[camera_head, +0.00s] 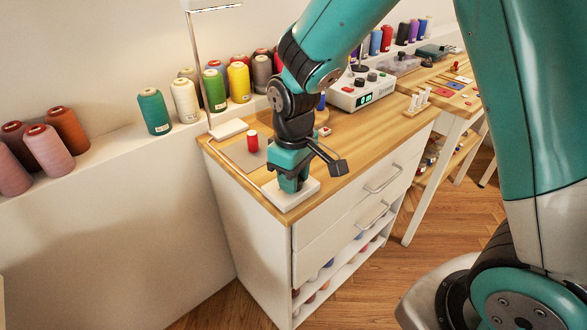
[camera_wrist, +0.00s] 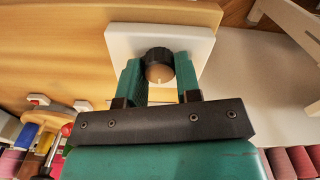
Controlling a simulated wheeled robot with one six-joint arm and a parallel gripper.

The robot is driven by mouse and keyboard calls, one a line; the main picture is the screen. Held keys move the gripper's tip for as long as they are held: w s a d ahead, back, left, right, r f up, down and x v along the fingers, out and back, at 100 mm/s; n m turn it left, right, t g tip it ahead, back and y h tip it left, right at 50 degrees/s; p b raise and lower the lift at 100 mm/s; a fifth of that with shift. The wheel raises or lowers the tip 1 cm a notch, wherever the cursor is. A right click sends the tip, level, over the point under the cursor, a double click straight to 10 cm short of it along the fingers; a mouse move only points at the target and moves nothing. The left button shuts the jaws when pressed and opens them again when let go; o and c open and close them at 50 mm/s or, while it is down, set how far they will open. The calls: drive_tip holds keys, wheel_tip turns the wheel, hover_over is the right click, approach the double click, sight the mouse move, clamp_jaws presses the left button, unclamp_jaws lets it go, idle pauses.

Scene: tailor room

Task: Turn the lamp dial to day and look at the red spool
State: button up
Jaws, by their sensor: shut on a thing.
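The lamp dial (camera_wrist: 158,62) is a dark ribbed knob with a brown top and a small pale mark near its lower edge in the wrist view. It sits on a square white base (camera_wrist: 196,42), which also shows at the table's near corner in the head view (camera_head: 283,203). My gripper (camera_wrist: 159,74) points down over it, with one green finger on each side, shut on the dial. In the head view my gripper (camera_head: 289,184) hides the dial. The red spool (camera_head: 252,141) stands upright on a grey mat (camera_head: 240,158). No day label is readable.
A slim lamp (camera_head: 196,62) stands behind the mat on a white foot (camera_head: 228,129). Thread cones (camera_head: 154,111) line the ledge behind. A white device (camera_head: 357,92) stands farther along the wooden tabletop (camera_head: 375,127). White drawers (camera_head: 340,205) lie below.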

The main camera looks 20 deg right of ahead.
drive_tip(key=m+p, duration=0.2)
drive_tip(key=m, duration=0.3)
drive_tip(key=shift+r+m+p, duration=0.15)
drive_tip(key=shift+m+p, duration=0.15)
drive_tip(key=m+p, duration=0.2)
drive_tip(key=m, duration=0.3)
drive_tip(key=shift+d+m, duration=0.1)
drive_tip(key=shift+m, duration=0.2)
drive_tip(key=o, duration=0.9)
wheel_tip(320, 180, up, 17)
drive_tip(key=shift+r+p, duration=0.1)
drive_tip(key=shift+p, duration=0.6)
